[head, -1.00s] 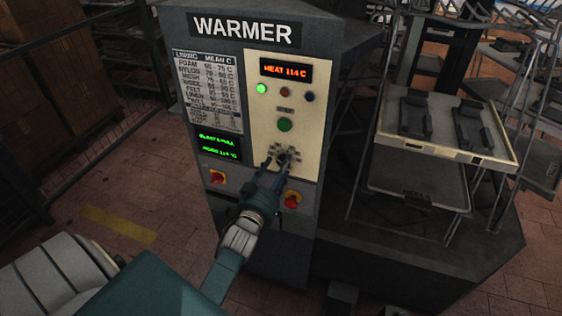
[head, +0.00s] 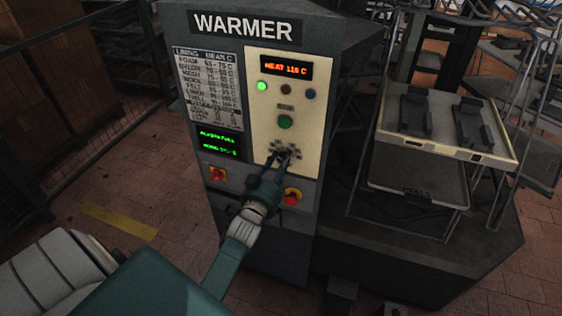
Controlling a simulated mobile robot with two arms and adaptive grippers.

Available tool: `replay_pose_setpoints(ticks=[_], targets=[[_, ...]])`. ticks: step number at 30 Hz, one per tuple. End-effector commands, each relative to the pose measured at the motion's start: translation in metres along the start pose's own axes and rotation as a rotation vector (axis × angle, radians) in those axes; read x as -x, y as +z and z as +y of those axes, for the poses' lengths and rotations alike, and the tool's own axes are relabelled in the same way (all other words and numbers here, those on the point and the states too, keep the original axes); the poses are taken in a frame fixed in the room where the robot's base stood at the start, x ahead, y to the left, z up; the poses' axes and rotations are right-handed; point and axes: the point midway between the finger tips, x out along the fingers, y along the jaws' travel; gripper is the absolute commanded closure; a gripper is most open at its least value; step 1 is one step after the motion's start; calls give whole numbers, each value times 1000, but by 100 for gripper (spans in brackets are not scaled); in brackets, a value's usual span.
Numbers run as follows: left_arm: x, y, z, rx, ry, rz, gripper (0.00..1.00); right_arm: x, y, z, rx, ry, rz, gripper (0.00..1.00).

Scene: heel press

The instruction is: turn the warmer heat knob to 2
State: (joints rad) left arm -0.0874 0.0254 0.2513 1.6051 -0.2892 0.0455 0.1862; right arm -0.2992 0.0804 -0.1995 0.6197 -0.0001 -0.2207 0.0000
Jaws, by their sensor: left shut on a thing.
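The warmer (head: 262,222) is a grey cabinet with a cream control panel (head: 302,110). Its heat knob (head: 284,153) is dark and sits low on the panel, with small markings around it. My left gripper (head: 280,161) is shut on the knob and hides part of it, so the pointer setting cannot be read. The orange display (head: 285,67) appears to read HEAT 115 C. A green lamp (head: 262,86) is lit at the left. My right gripper is not in view.
A green button (head: 285,122) sits above the knob. A tray (head: 450,150) with dark holders stands to the right. A lining chart (head: 209,97) and green text screen (head: 219,144) are at left.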

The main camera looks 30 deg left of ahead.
Motion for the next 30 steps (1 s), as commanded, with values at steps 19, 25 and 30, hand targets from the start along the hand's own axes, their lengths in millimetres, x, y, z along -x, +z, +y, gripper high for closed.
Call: replay_pose_setpoints(ticks=[19, 25, 30], targets=[[0, -1, 0, -30, -1, 1, 51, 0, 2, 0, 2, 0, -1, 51], [18, 1, 0, -30, 0, -1, 51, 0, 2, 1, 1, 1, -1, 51], [55, 2, 0, -30, 0, -3, 51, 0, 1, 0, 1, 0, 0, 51]])
